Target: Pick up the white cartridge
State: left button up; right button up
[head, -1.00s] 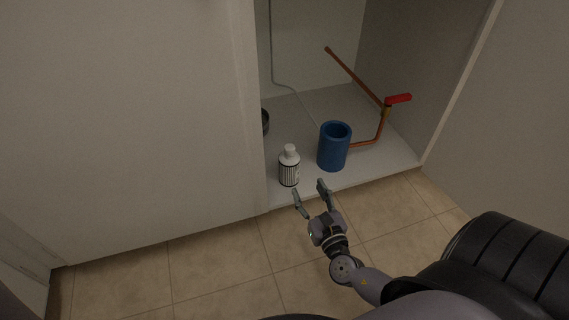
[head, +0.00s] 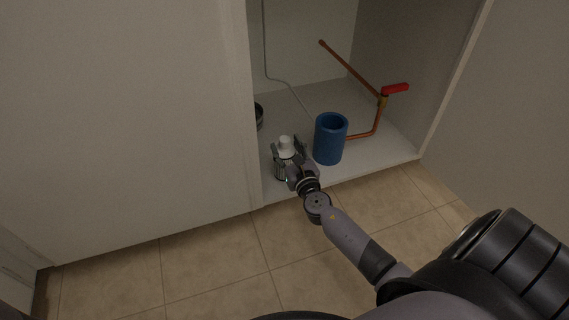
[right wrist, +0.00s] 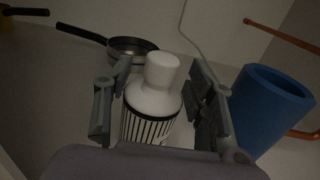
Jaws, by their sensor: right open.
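The white cartridge (head: 286,146) is a white bottle shape with a narrow cap and a band of black stripes. It stands upright near the front edge of the cabinet floor. In the right wrist view the cartridge (right wrist: 155,95) is between the two fingers of my right gripper (right wrist: 158,100), which is open around it. A gap shows on the right side; contact on the left cannot be told. In the head view my right gripper (head: 288,158) hides much of its lower part. My left gripper is not in view.
A blue cylinder (head: 329,140) stands close on the right. Behind it is a copper pipe (head: 350,68) with a red valve handle (head: 395,88). A pan (right wrist: 130,46) lies behind the cartridge. The cabinet's left panel (head: 239,100) is close on the left.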

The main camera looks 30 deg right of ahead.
jog(key=shift+x, duration=1.05)
grip_shut()
